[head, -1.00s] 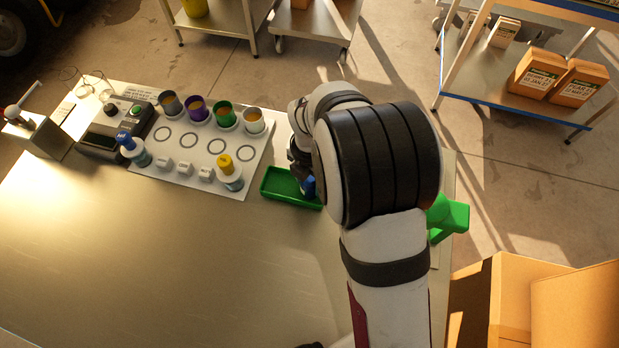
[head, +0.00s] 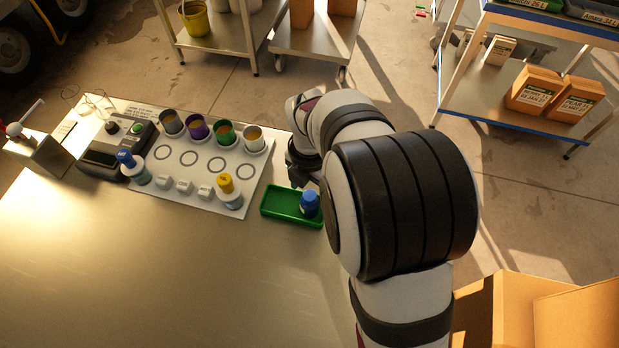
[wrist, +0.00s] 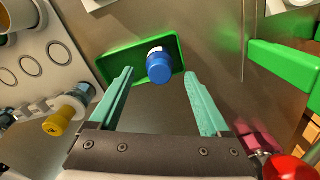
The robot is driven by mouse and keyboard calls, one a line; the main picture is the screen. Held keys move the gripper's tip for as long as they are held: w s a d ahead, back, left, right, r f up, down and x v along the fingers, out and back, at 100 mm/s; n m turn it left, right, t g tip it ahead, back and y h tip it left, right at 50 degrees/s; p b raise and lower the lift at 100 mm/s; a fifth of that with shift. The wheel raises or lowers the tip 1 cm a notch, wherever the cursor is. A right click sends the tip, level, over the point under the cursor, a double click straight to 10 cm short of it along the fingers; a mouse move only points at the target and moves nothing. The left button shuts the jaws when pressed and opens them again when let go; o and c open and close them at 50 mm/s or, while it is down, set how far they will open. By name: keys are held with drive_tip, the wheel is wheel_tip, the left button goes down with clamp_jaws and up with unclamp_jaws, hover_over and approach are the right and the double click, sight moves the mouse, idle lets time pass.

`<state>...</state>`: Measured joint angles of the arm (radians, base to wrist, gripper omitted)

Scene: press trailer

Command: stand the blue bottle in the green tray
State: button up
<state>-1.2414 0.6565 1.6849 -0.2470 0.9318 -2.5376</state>
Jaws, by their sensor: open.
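The blue bottle (head: 309,204) stands upright in the right end of the green tray (head: 272,205), its blue cap on top. In the wrist view, the bottle (wrist: 160,66) shows mostly as its cap, inside the tray (wrist: 122,60). My gripper (wrist: 159,74) is open and empty, with its two teal fingers apart and the bottle beyond and between their tips in the picture. In the head view, my gripper (head: 302,168) is just behind the tray, partly hidden by my arm. Its fingertips cannot be made out there.
A white board (head: 190,175) with several coloured cups, a yellow-capped bottle (head: 229,190) and another blue-capped bottle (head: 133,167) lies left of the tray. A green object (wrist: 285,68) is at the right in the wrist view. The front of the table is clear.

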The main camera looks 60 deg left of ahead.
wheel_tip(320, 180, up, 7)
drive_tip(key=shift+r, duration=0.1)
drive_tip(key=o, duration=0.3)
drive_tip(key=w+r+m+y, duration=0.1)
drive_tip(key=w+r+m, duration=0.2)
drive_tip(key=r, duration=0.2)
drive_tip(key=shift+d+r+m, duration=0.35)
drive_tip(key=shift+m, duration=0.05)
drive_tip(key=w+d+r+m+t+y, duration=0.1)
drive_tip(key=w+d+r+m+y, duration=0.1)
drive_tip(key=r+m, duration=0.35)
drive_tip(key=w+d+r+m+y, duration=0.1)
drive_tip(key=w+d+r+m, duration=0.1)
drive_tip(key=w+r+m, duration=0.3)
drive_tip(key=s+a+f+n, duration=0.1)
drive_tip(key=a+f, duration=0.2)
drive_tip(key=f, duration=0.5)
drive_tip(key=shift+a, duration=0.35)
drive_tip(key=shift+s, duration=0.1)
